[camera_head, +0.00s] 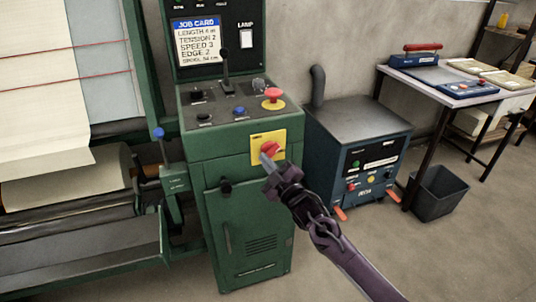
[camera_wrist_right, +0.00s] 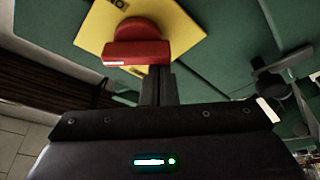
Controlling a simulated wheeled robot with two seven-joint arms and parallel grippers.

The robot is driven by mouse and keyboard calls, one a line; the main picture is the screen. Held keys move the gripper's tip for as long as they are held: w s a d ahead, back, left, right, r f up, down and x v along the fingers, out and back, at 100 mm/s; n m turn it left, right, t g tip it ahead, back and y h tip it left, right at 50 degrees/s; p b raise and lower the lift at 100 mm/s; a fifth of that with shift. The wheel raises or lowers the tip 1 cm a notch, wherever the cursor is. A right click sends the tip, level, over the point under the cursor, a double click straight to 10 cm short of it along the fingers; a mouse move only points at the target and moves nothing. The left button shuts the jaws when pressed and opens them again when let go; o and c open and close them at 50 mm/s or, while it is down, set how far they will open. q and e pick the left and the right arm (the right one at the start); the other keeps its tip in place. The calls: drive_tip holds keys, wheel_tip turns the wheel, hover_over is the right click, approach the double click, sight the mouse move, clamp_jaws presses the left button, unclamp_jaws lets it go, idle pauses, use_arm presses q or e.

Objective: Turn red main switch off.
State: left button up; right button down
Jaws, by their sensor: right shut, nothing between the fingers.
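The red main switch (camera_head: 270,147) is a rotary knob on a yellow plate (camera_head: 256,153) on the front of the green control cabinet. In the right wrist view the red knob (camera_wrist_right: 138,45) is close, in front of the tilted-looking yellow plate (camera_wrist_right: 95,30). My right gripper (camera_head: 264,160) is shut and empty, its fingertips at the lower edge of the knob. In the right wrist view the fingers (camera_wrist_right: 158,82) reach up to the knob's lower right; I cannot tell whether they touch. My left gripper is not in view.
A red mushroom button (camera_head: 272,95) and a black lever (camera_head: 225,65) stand on the cabinet top. A blue-grey machine (camera_head: 350,160) stands to the right. Green roller machinery (camera_head: 85,262) is at left.

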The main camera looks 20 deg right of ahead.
drive_tip(key=n, duration=0.1)
drive_tip(key=n+g, duration=0.1)
drive_tip(key=n, duration=0.1)
drive_tip(key=shift+d+f+n+y, duration=0.2)
drive_tip(key=shift+n+y, duration=0.1)
drive_tip(key=shift+y, duration=0.1)
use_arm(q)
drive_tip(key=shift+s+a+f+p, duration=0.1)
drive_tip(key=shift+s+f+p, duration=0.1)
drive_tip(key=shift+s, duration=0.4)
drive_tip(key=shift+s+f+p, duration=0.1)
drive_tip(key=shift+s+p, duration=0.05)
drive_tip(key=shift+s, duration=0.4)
use_arm(e)
drive_tip(key=n, duration=0.1)
drive_tip(key=f+n+g, duration=0.1)
drive_tip(key=n, duration=0.1)
drive_tip(key=shift+d, duration=0.2)
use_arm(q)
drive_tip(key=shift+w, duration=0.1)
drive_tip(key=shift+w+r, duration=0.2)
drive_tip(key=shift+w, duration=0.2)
use_arm(e)
drive_tip(key=shift+d+f, duration=0.1)
drive_tip(key=shift+d, duration=0.05)
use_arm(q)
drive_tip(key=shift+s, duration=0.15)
